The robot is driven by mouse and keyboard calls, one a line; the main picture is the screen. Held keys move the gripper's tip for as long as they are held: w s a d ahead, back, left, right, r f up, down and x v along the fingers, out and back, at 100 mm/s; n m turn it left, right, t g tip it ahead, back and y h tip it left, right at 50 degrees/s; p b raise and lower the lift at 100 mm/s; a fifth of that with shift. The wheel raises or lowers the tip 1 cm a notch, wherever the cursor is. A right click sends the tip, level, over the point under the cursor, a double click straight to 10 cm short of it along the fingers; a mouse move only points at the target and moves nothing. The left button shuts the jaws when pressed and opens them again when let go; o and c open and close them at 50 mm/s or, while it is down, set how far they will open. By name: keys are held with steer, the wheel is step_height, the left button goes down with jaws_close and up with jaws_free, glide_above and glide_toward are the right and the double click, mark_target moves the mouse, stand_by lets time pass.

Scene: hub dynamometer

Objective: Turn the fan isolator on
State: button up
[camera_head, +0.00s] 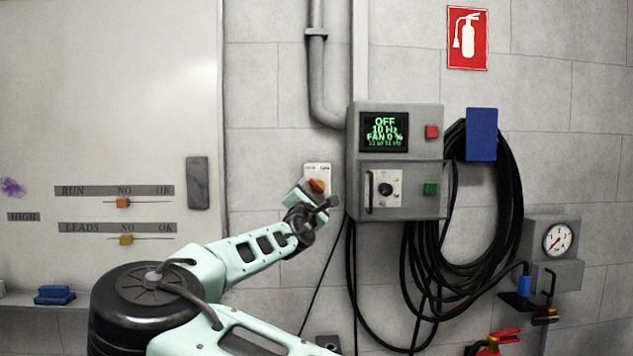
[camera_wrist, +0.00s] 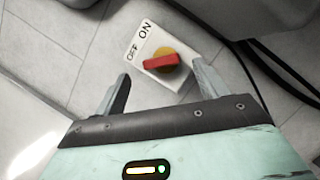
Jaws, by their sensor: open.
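The fan isolator (camera_head: 317,170) is a small white plate on the wall, just left of the grey control box. In the wrist view the isolator (camera_wrist: 175,80) has a yellow disc with a red bar handle (camera_wrist: 160,62) and the printed words OFF and ON. The red bar lies nearly level in that view, its left end nearer OFF than ON. My gripper (camera_wrist: 161,72) is open and empty, its two fingers apart on either side of the handle in the picture. In the head view my gripper (camera_head: 318,202) covers the lower part of the isolator. I cannot tell whether it touches.
The grey control box (camera_head: 400,110) has a display reading OFF, 10 Hz, FAN 0 %, with a dial and red and green buttons. Black cable coils (camera_head: 510,190) hang to its right. A whiteboard (camera_head: 110,90) is at left and a pressure gauge (camera_head: 558,239) at right.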

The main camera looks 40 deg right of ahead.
mark_target(318, 186)
steer(key=shift+p+x, duration=0.7)
steer(key=shift+x, duration=1.7)
steer(key=shift+f, duration=0.1)
steer(key=c, duration=1)
